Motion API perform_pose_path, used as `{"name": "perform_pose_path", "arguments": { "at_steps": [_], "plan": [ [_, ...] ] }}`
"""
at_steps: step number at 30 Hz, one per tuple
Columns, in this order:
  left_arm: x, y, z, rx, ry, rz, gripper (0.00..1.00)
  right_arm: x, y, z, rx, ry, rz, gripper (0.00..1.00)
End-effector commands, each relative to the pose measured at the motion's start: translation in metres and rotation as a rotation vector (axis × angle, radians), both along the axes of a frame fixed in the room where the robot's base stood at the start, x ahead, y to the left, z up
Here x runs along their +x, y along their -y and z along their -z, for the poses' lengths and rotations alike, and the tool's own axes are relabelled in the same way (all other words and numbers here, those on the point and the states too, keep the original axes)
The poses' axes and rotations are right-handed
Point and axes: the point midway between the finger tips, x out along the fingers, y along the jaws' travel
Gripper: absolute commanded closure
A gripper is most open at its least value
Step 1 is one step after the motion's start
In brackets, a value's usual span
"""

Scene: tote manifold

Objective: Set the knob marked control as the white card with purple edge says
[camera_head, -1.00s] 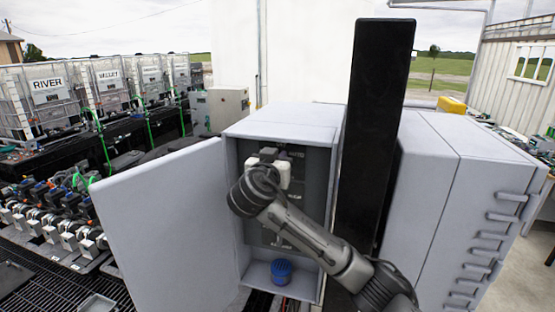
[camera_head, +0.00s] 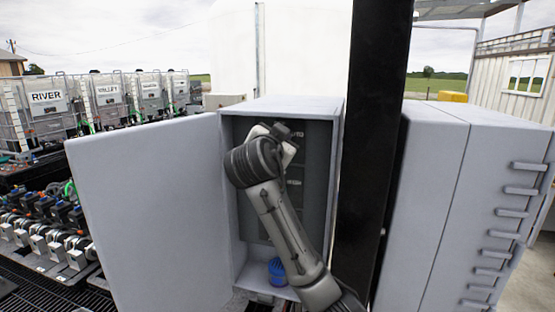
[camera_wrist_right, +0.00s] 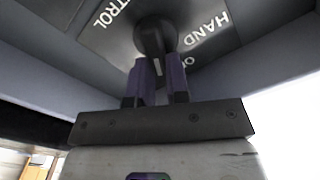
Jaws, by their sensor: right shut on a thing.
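The black control knob (camera_wrist_right: 155,36) sits on a dark panel in the right wrist view. Beside it are the white words CONTROL and HAND, and a partly hidden word starting with O. My right gripper (camera_wrist_right: 160,76) has its two purple-faced fingers shut on the knob. In the head view my right arm reaches into the open grey cabinet (camera_head: 288,105), and its wrist hides the knob and much of the panel (camera_head: 315,150). I cannot make out the white card with purple edge in either view. My left gripper is not in view.
The cabinet door (camera_head: 150,215) stands open to the left. A blue round object (camera_head: 277,270) sits on the cabinet floor. A black post (camera_head: 368,150) stands close on the right, with a grey drawer cabinet (camera_head: 440,200) beyond it. White tanks stand at the far left.

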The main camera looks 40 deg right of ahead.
Motion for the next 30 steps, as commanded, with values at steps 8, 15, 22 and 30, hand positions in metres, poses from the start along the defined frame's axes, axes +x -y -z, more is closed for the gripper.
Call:
{"name": "perform_pose_path", "arguments": {
  "at_steps": [8, 15, 22, 30],
  "plan": [
    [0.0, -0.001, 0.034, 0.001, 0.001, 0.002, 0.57, -0.004, 0.002, 0.007, 0.138, 0.202, -0.002, 1.0],
    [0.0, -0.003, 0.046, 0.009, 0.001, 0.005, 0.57, -0.006, 0.003, 0.007, 0.227, 0.334, 0.001, 1.0],
    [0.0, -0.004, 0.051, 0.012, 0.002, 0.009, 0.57, -0.007, 0.005, 0.007, 0.278, 0.413, 0.002, 1.0],
    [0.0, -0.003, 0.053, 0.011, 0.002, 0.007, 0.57, -0.008, 0.005, 0.006, 0.302, 0.451, 0.002, 1.0]
  ]
}}
